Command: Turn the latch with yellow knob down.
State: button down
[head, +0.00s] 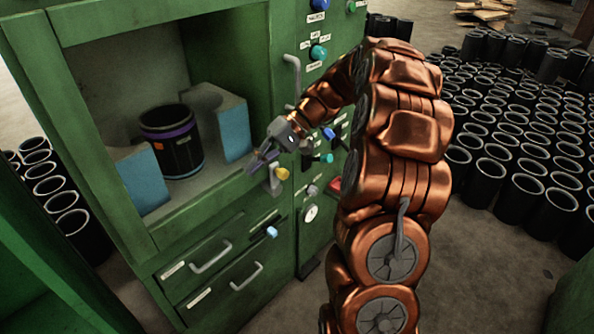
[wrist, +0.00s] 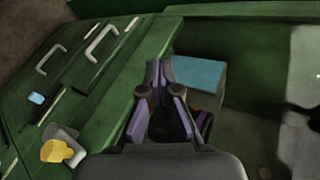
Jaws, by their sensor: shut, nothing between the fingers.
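The latch with the yellow knob (head: 282,174) is on the front of the green cabinet, just below the edge of the open compartment. Its grey metal part (head: 272,187) shows beside the knob. My gripper (head: 256,164) is shut and empty, just above and left of the knob at the compartment's lower front edge, and looks apart from it. In the wrist view my gripper (wrist: 158,68) points across the cabinet edge, and the yellow knob (wrist: 56,151) lies at lower left, away from the fingers. My gripper hides part of the latch's surroundings in the head view.
The compartment holds a black cylinder (head: 172,140) with a purple band, between blue-faced blocks (head: 234,130). Below are drawers with handles (head: 246,276) and a blue-knobbed latch (head: 271,232). A control panel with knobs (head: 318,52) is at right. Black sleeves cover the floor.

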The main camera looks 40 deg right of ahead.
jog(key=w+d+f+m+t+b, duration=0.1)
jog(key=d+f+t, duration=0.3)
jog(key=d, duration=1)
jog(key=w+d+f+t+y+b, duration=0.1)
jog(key=d+f+t, duration=0.2)
jog(key=d, duration=1.1)
notch_tip(320, 180, down, 3)
jog(key=shift+d+f+m+t+y+b, duration=0.1)
jog(key=shift+d+m+t+y+b, duration=0.1)
jog(key=shift+m+t+y+b, duration=0.15)
jog(key=shift+w+a, duration=0.1)
jog(key=shift+w, duration=0.1)
jog(key=p, duration=0.1)
send_near(273, 179)
jog(key=shift+w+a+r, duration=0.8)
jog(key=shift+w+a, duration=0.05)
jog(key=shift+w, duration=0.2)
jog(key=shift+a, duration=0.2)
